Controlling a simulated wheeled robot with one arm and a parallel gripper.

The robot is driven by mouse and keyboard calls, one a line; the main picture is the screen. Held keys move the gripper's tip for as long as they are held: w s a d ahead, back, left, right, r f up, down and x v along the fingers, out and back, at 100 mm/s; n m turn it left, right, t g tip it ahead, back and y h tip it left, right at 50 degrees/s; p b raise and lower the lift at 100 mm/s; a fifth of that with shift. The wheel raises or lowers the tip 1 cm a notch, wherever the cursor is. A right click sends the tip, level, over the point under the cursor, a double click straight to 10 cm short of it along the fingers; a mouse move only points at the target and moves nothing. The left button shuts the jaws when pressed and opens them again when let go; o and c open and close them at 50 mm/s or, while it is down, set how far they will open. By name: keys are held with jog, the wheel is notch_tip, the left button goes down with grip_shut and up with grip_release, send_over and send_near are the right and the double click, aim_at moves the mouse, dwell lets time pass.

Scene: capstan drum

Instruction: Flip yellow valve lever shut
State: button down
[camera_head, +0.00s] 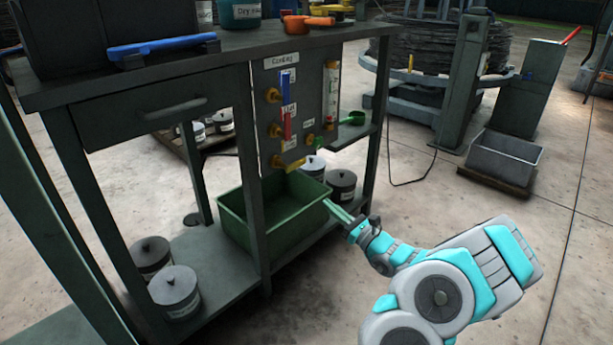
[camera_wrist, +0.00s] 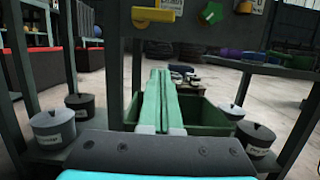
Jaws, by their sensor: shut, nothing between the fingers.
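A grey panel (camera_head: 300,110) labelled Cooling stands below the bench top and carries several valves. A yellow lever (camera_head: 290,163) sits at its bottom edge, lying roughly sideways. In the wrist view a yellow bar (camera_wrist: 153,14), apparently this lever, lies nearly level at the top, cut close to the frame edge. My gripper (camera_head: 337,208) is shut and empty. It is below and to the right of the lever, by the right end of the green bin. In the wrist view its closed green fingers (camera_wrist: 160,75) point forward over the bin, apart from the lever.
A blue handle (camera_head: 285,82) and a red handle (camera_head: 287,124) are higher on the panel. The green bin (camera_head: 245,235) stands on the lower shelf, with lidded cans (camera_head: 175,290) nearby. A bench leg (camera_head: 378,110) is right of the panel. Open floor lies farther right.

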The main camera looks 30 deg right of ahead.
jog(key=w+a+r, duration=0.3)
jog(key=w+r, duration=0.3)
jog(key=w, duration=0.3)
jog(key=shift+a+r+p, duration=0.15)
jog(key=shift+r+p, duration=0.05)
jog(key=shift+p, duration=0.15)
dwell(0.3)
jog(key=shift+r+n, duration=0.1)
jog(key=shift+n, duration=0.3)
